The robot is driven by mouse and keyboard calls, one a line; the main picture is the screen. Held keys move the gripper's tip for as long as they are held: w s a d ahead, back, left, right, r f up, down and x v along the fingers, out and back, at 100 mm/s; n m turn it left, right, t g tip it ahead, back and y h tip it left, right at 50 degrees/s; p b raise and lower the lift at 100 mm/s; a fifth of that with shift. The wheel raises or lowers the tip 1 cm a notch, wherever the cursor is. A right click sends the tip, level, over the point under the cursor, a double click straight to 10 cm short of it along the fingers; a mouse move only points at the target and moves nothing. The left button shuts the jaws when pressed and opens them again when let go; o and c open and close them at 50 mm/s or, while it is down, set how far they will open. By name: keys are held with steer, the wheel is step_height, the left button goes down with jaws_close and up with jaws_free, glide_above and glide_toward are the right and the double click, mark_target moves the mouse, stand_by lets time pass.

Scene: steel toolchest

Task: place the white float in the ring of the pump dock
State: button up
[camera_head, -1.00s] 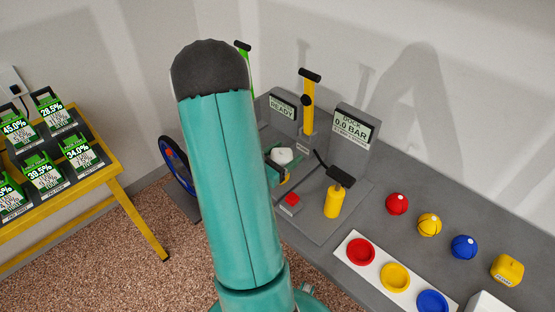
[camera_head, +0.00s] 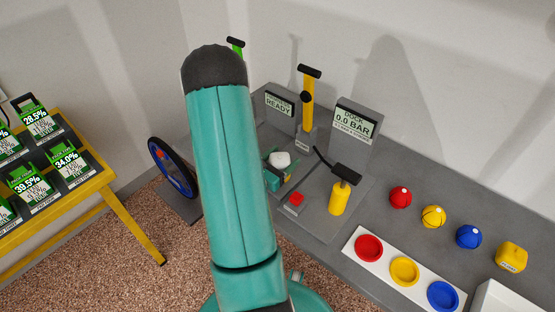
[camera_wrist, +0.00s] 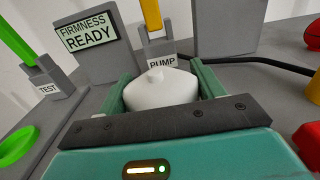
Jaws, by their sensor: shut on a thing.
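The white float (camera_head: 280,159) is between the fingers of my gripper (camera_head: 277,170), which is shut on it. In the wrist view the float (camera_wrist: 160,88) is a rounded white body with a small knob on top, held between the teal fingers. It is in front of the grey post labelled PUMP (camera_wrist: 160,50) that carries a yellow pump. The dock's display (camera_head: 354,122) reads 0.0 BAR. The dock ring is not clearly visible; my arm and gripper may hide it. I cannot tell whether the float touches anything below.
The red button (camera_head: 296,198) and yellow cylinder with black top (camera_head: 339,198) stand to the right of my gripper. A black hose runs between them and the pump post. Red, yellow and blue balls (camera_head: 468,236) and a white tray (camera_head: 380,282) lie farther right. A green ring (camera_wrist: 17,146) is at left.

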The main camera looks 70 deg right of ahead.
steer(key=shift+w+f, duration=0.15)
steer(key=shift+f, duration=0.5)
steer(key=o, duration=1)
steer(key=shift+f, duration=0.1)
steer(key=shift+r, duration=0.25)
steer(key=v, duration=1.2)
steer(key=shift+a, duration=0.1)
